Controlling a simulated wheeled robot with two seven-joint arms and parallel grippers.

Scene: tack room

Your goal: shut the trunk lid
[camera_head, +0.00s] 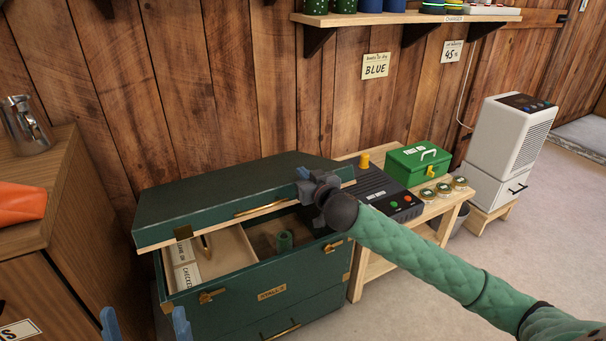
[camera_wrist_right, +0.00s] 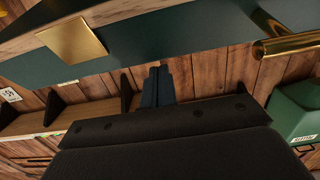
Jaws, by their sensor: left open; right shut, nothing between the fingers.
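The green trunk (camera_head: 261,287) stands against the plank wall. Its lid (camera_head: 232,196) is partly open, tilted above the box, with a gap at the front showing a wooden tray (camera_head: 222,254) and a small green roll inside. My right gripper (camera_head: 308,182) is shut and empty at the right end of the lid's front edge; whether it touches the lid, I cannot tell. In the right wrist view the shut fingers (camera_wrist_right: 157,86) show below the lid's edge and its brass fittings. My left gripper (camera_head: 145,322) is open at the bottom left, in front of the trunk and apart from it.
A wooden cabinet (camera_head: 22,246) with a metal jug and an orange item stands at the left. A low bench (camera_head: 433,226) right of the trunk carries a black device, a green box (camera_head: 418,163) and several tins. A white appliance (camera_head: 511,135) stands further right. The floor at right is clear.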

